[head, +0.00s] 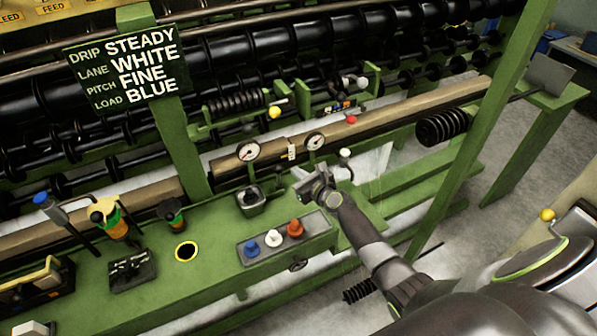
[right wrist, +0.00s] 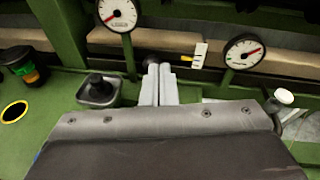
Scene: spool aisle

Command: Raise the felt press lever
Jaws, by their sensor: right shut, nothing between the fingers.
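My right gripper (head: 300,178) is shut and empty, out over the green bench between the two dial gauges. In the right wrist view its closed fingers (right wrist: 160,80) point at a dark round knob (right wrist: 152,60), which is partly hidden behind the tips; I cannot tell whether they touch. A white-knobbed lever (head: 345,153) stands right of the gripper, and it also shows in the right wrist view (right wrist: 284,97). A blue-knobbed lever (head: 41,198) is at the far left. No readable label shows which is the felt press lever. My left gripper is out of view.
Dial gauges (head: 248,151) (head: 315,141) stand behind the gripper. A black knob in a square cup (head: 250,197) is to its left. A panel (head: 262,258) with blue, white and orange knobs is in front. A green post (head: 480,125) rises at right.

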